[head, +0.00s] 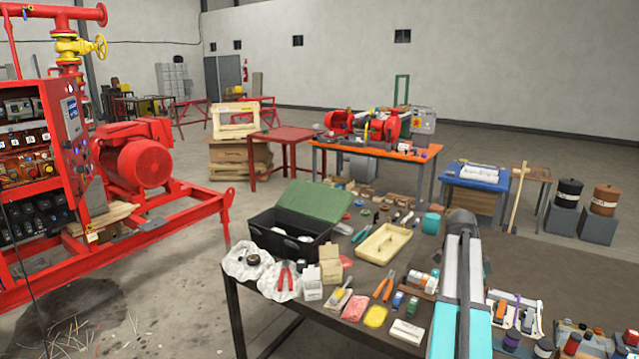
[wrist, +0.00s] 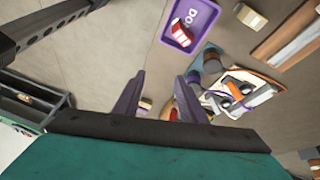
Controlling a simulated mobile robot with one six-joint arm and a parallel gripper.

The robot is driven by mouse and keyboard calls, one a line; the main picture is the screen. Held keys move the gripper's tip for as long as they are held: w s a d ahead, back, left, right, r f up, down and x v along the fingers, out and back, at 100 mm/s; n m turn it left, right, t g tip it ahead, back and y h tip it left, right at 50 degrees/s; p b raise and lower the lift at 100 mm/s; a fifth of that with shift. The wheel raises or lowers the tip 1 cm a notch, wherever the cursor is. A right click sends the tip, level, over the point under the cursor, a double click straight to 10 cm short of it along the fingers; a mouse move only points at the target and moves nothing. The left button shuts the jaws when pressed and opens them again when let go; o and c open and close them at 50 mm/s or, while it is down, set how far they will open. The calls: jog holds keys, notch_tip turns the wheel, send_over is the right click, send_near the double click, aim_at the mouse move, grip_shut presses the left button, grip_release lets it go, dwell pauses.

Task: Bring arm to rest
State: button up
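My gripper (wrist: 162,80) shows in the wrist view with its two dark purple fingers apart and nothing held between them. It is above a brownish work surface, and small items show beyond and below the fingers. In the head view my arm (head: 461,285), grey with teal parts, rises from the bottom edge over the crowded workbench (head: 545,255). The gripper's fingers cannot be made out in the head view.
On the bench are a black toolbox with a green lid (head: 318,205), a cream tray (head: 384,243), pliers and several small boxes. The wrist view shows a purple bin (wrist: 172,38) holding a red-and-white item. A red pump skid (head: 150,190) stands left; concrete floor lies between.

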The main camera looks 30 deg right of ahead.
jog(key=w+a+f+n+g+b, duration=0.15)
jog(key=w+a+f, duration=0.25)
jog(key=a+f, duration=0.4)
jog(key=w+a+f+n+t+b, duration=0.15)
jog(key=w+a+f, duration=0.25)
jog(key=a+f, duration=0.45)
jog(key=a+f+n+g+b, duration=0.15)
jog(key=a+f+n, duration=0.45)
jog(key=a+f, duration=1.05)
jog(key=s+a+f+n+y+b, duration=0.1)
jog(key=s+a+f+n, duration=0.8)
jog(key=a+f, duration=0.2)
jog(key=s+a+f+n+b, duration=0.2)
jog(key=s+a+f+n, duration=0.7)
jog(key=s+a+f, duration=0.1)
notch_tip(320, 180, down, 2)
jog(key=shift+s+a+f+y, duration=0.15)
jog(key=shift+a+f+y, duration=0.1)
jog(key=shift+a+y, duration=0.25)
